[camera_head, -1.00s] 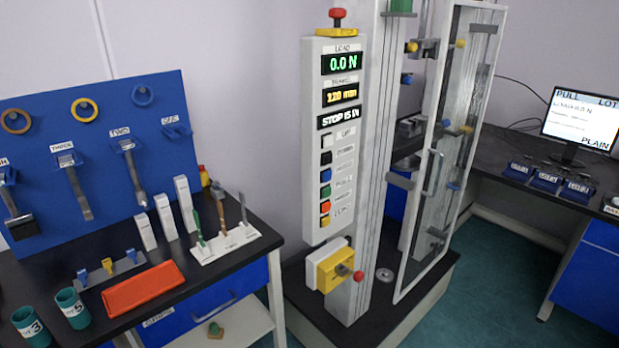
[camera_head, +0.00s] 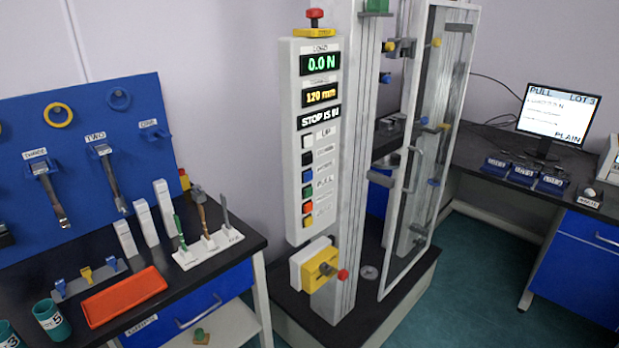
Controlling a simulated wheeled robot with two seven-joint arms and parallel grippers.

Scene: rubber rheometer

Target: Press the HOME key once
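A white control panel (camera_head: 294,200) on the rheometer column carries a vertical row of colored keys. From top to bottom they are a white key (camera_head: 308,140), a black key (camera_head: 308,158), a blue key (camera_head: 308,174), a green key (camera_head: 308,190), an orange key (camera_head: 308,207) and a yellow key (camera_head: 308,222). The small labels beside them are mostly too blurred to read, so I cannot tell which is HOME. Displays above the keys read 0.0 N, 120 mm and STOP IS IN. Neither of my grippers is in view.
A red knob (camera_head: 315,14) tops the panel. A yellow block (camera_head: 319,268) with a red knob sits below it. A framed clear door (camera_head: 405,170) stands right of the column. A tool bench with an orange tray (camera_head: 124,297) is left; a monitor (camera_head: 558,118) stands right.

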